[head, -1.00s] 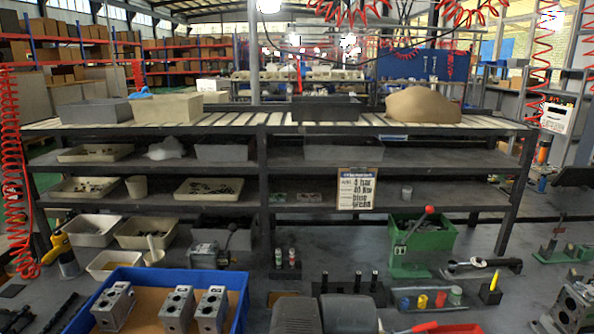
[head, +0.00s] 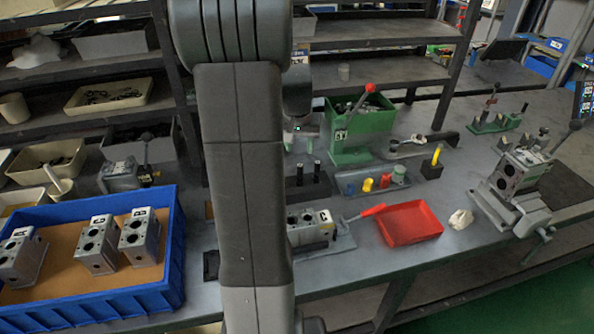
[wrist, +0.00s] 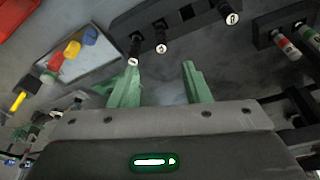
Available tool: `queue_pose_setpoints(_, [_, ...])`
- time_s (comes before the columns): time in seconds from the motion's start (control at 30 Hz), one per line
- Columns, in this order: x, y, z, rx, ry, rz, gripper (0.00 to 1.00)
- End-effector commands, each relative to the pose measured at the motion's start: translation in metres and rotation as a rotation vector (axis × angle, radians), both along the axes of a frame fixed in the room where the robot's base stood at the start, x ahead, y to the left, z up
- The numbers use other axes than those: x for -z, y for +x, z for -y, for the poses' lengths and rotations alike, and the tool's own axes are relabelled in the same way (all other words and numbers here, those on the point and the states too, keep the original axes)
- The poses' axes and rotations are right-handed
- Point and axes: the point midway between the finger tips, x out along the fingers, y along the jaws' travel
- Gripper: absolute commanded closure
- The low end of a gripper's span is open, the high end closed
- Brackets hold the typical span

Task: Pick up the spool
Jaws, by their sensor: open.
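Several black spools with white lettered tops stand in a dark rack. In the head view two spools (head: 300,174) (head: 317,171) show just right of my arm; the arm may hide others. In the wrist view three show: one (wrist: 134,48) near the left fingertip, one (wrist: 161,35) a little right of it, and one (wrist: 230,14) farther right. My gripper (wrist: 158,84) has green fingers, spread apart with nothing between them. The nearest spool's top lies just beyond the left finger's tip; I cannot tell whether they touch. The fingers are not clearly visible in the head view.
A blue crate (head: 172,262) with metal valve blocks (head: 97,245) stands at the left. A valve block (head: 310,227) sits right of my arm. A red tray (head: 412,222), a holder with coloured plugs (head: 368,184) and a green lever press (head: 350,140) are farther right.

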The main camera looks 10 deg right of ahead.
Motion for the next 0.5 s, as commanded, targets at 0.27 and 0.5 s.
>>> queue_pose_setpoints(0.27, [0.036,0.012,0.005,0.004,0.000,-0.003,0.57])
queue_pose_setpoints(0.5, [0.074,0.022,0.009,0.003,-0.001,-0.001,0.57])
